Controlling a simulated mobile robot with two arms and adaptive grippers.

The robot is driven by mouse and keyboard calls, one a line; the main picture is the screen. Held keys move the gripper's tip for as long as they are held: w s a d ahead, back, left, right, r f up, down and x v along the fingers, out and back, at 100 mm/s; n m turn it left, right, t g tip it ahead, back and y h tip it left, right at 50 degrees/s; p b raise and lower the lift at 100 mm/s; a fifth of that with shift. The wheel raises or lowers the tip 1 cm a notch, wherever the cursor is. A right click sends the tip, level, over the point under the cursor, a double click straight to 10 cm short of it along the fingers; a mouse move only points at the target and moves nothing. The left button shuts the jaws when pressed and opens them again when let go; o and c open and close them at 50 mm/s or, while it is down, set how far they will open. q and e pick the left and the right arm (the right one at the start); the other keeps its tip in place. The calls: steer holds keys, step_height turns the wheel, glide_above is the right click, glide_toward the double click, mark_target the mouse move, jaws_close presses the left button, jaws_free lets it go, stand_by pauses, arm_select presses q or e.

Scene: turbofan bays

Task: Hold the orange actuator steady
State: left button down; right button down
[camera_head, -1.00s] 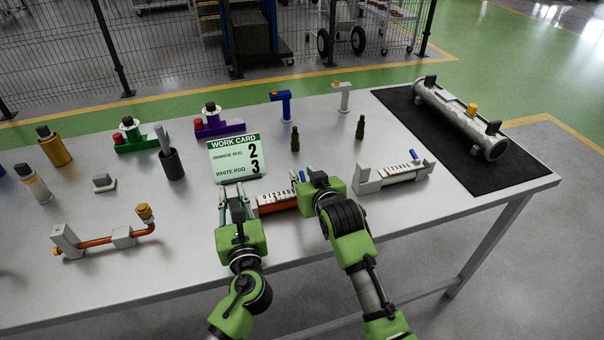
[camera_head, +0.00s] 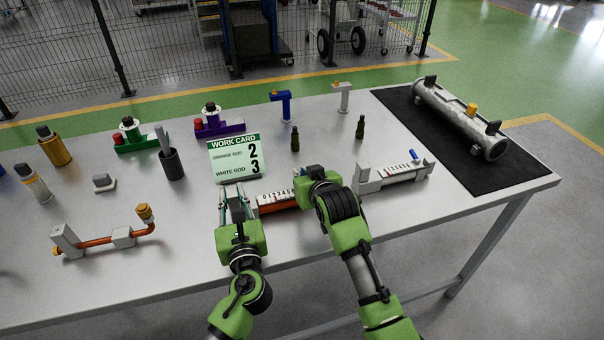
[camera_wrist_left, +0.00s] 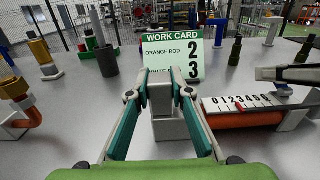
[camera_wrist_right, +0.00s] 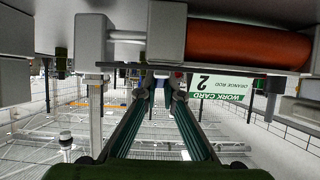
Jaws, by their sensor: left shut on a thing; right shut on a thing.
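The orange actuator (camera_head: 280,208) lies near the table's front edge, with a white number scale along its top and an orange tube that shows in the left wrist view (camera_wrist_left: 240,121). A small red mark is on the scale near 2 and 3; its exact reading is unclear. My left gripper (camera_head: 237,203) is shut on the grey block at its left end. My right gripper (camera_head: 312,180) is shut at its right end; in the right wrist view its fingertips (camera_wrist_right: 165,78) meet by a grey end block (camera_wrist_right: 166,32), and the exact part gripped is partly hidden.
The work card (camera_head: 235,158) stands behind, reading orange rod 2, white rod 3. A white actuator (camera_head: 395,175) lies to the right. A copper pipe piece (camera_head: 100,240) is at left. Bottles, a dark cup (camera_head: 172,164) and a black mat (camera_head: 420,125) stand or lie further back.

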steer(key=shift+w+f+g, duration=0.1)
steer(key=shift+f+g, duration=0.2)
steer(key=shift+g, duration=0.6)
steer(key=c, duration=2.2)
jaws_free()
steer(key=shift+o, duration=0.2)
steer(key=v, duration=1.2)
steer(key=shift+a, duration=0.2)
arm_select(q)
steer(key=c, duration=1.8)
jaws_free()
steer(key=shift+o, duration=0.2)
